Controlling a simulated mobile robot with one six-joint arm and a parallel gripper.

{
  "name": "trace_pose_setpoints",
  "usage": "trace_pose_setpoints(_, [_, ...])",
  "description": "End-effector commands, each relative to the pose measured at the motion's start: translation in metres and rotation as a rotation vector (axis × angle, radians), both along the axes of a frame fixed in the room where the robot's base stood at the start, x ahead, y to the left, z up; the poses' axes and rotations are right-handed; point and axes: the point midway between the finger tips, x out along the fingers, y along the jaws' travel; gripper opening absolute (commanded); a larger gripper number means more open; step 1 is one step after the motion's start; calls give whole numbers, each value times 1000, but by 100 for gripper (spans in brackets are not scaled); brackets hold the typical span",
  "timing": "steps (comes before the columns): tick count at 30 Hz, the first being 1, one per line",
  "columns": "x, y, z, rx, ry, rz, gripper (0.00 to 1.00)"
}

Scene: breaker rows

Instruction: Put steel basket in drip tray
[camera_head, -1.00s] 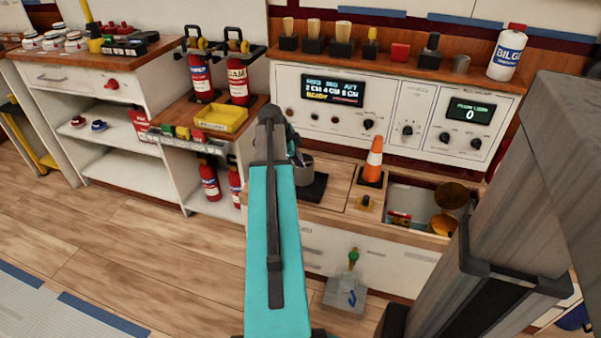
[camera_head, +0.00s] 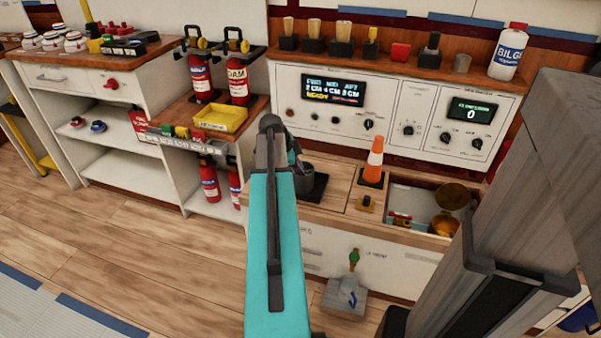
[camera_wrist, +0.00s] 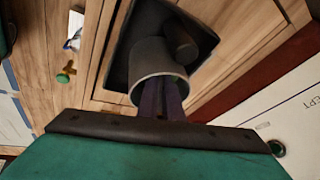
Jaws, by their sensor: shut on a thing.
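The steel basket (camera_wrist: 158,62) is a grey, open-mouthed cylinder in the wrist view. It also shows in the head view (camera_head: 304,178), partly hidden by my arm. My gripper (camera_wrist: 166,98) is shut on its near rim, with dark purple fingers at the mouth. The drip tray (camera_head: 317,187) is a black square on the wooden counter. It also shows in the wrist view (camera_wrist: 119,68), around and behind the basket. The basket is over the tray; I cannot tell whether it touches the tray floor.
An orange cone (camera_head: 375,160) stands right of the tray on the counter. An open sink-like bay (camera_head: 400,190) with brass pieces lies farther right. A yellow bin (camera_head: 221,117) stands on the left shelf. The control panel (camera_head: 395,112) rises behind.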

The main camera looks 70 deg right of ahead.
Motion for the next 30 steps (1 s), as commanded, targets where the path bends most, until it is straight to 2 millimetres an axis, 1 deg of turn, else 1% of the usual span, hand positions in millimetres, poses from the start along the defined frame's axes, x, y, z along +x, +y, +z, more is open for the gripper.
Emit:
trace_pose_setpoints(2, [0, 0, -2, 0, 0, 0, 0])
trace_pose_setpoints(3, [0, 0, -2, 0, 0, 0, 11])
trace_pose_setpoints(6, [0, 0, -2, 0, 0, 0, 24])
trace_pose_setpoints(14, [0, 0, -1, 0, 0, 0, 24])
trace_pose_setpoints(19, [1, 1, 6, -1, 0, 0, 24])
trace_pose_setpoints(23, [4, 5, 17, -2, -1, 1, 24])
trace_pose_setpoints(30, [14, 17, 49, -2, -1, 1, 24])
